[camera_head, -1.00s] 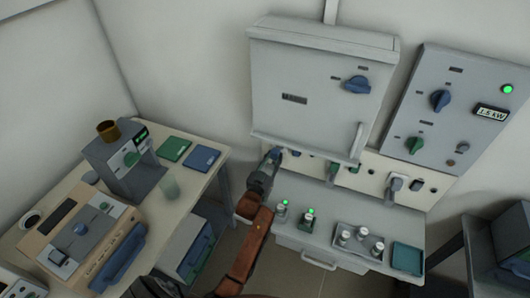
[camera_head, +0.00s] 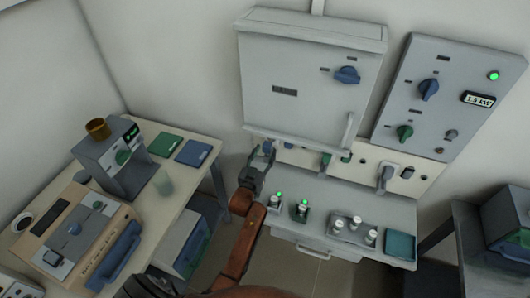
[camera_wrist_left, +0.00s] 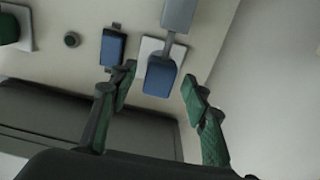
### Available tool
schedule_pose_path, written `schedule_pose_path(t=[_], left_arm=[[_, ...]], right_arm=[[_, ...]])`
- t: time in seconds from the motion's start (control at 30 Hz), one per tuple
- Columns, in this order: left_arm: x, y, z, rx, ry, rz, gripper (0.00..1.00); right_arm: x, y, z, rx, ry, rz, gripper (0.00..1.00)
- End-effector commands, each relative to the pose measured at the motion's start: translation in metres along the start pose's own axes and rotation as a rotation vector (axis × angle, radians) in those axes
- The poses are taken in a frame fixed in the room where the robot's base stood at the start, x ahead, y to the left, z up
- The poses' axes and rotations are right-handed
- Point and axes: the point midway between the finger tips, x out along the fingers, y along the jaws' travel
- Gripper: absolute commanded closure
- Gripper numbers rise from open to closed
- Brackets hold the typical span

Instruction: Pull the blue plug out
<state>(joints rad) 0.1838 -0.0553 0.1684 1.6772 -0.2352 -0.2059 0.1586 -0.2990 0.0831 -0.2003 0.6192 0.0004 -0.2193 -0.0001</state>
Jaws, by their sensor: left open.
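The blue plug (camera_wrist_left: 160,76) sits at a white plate on the wall strip in the left wrist view, with a grey piece running up from it. My left gripper (camera_wrist_left: 158,88) is open, with its green-padded fingers to the left and right of the plug. I see no clear contact between the pads and the plug. In the head view my left gripper (camera_head: 262,157) is at the left end of the socket strip below the big grey cabinet. The plug is small there and partly hidden by the gripper. My right gripper is not in view.
A smaller blue part (camera_wrist_left: 113,47) is on the strip left of the plug. The grey cabinet (camera_head: 308,85) overhangs the strip. Below it, a ledge carries green-lit items (camera_head: 302,210) and a tray of small containers (camera_head: 335,234). A side table with devices stands left.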

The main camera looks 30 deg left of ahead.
Motion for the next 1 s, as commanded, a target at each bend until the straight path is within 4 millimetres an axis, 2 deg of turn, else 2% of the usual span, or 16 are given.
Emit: schedule_pose_path(t=[0.3, 0.5, 0.7, 1.0], left_arm=[[-0.064, -0.001, 0.002, -0.001, -0.004, -0.002, 0.56], [-0.097, -0.001, 0.002, 0.0, -0.003, -0.001, 0.56], [-0.112, 0.0, 0.001, 0.0, -0.001, -0.001, 0.56], [-0.113, 0.0, 0.0, -0.001, -0.001, -0.001, 0.56]], right_arm=[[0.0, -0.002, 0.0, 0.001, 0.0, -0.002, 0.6], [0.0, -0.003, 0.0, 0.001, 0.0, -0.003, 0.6], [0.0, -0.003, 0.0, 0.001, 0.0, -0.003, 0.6], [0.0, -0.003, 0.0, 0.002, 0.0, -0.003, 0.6]])
